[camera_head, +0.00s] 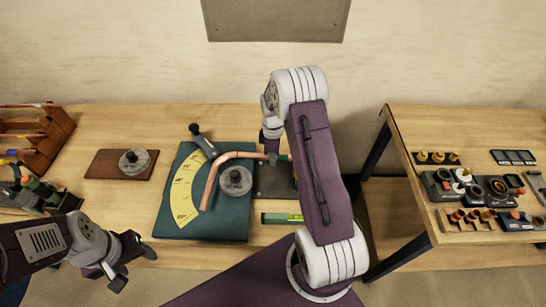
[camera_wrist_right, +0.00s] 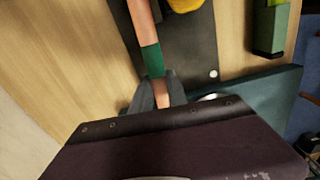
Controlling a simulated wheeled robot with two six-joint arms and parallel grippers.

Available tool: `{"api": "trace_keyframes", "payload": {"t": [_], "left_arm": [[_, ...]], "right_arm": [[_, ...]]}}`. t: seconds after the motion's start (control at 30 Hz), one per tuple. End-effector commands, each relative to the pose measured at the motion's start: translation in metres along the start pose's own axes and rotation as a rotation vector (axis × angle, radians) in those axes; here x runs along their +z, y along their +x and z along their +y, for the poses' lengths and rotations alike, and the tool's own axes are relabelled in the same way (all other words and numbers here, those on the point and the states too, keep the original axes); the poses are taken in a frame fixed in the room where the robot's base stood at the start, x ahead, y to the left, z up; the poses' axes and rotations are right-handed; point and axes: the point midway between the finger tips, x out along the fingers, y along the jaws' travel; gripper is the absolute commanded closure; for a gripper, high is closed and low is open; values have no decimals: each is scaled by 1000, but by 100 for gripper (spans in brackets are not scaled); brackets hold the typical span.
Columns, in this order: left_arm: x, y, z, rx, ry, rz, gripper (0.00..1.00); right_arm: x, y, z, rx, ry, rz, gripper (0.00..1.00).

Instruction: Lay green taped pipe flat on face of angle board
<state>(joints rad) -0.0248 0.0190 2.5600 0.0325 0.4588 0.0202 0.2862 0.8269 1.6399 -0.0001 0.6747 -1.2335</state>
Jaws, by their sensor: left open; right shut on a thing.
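The copper pipe (camera_head: 210,183) is bent, with one leg running down over the angle board and the other running right to my right gripper. Its green tape (camera_wrist_right: 151,60) shows clearly in the right wrist view, just beyond the fingers. The angle board (camera_head: 228,226) is teal with a yellow marked arc (camera_head: 183,190). My right gripper (camera_head: 272,157) is shut on the pipe beside the tape; it also shows in the right wrist view (camera_wrist_right: 158,95). I cannot tell whether the pipe touches the board. My left gripper (camera_head: 133,265) is open and empty, front left of the board.
A round grey weight (camera_head: 235,181) stands on the board, and a dark knobbed lever (camera_head: 203,139) is at its back edge. A dark plate (camera_head: 272,186) and a green level (camera_head: 274,218) lie to the right. Another weight (camera_head: 133,161) sits on a brown board (camera_head: 103,164).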

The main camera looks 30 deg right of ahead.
Motion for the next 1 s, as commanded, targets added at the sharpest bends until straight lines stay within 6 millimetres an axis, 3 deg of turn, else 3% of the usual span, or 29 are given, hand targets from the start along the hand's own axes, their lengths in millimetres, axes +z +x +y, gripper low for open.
{"api": "trace_keyframes", "payload": {"t": [0.73,1.0], "left_arm": [[-5,-49,1,0,0,0,41],[-5,-51,1,0,0,0,41]], "right_arm": [[0,-59,0,1,0,0,100],[0,-62,0,0,0,0,100]]}}
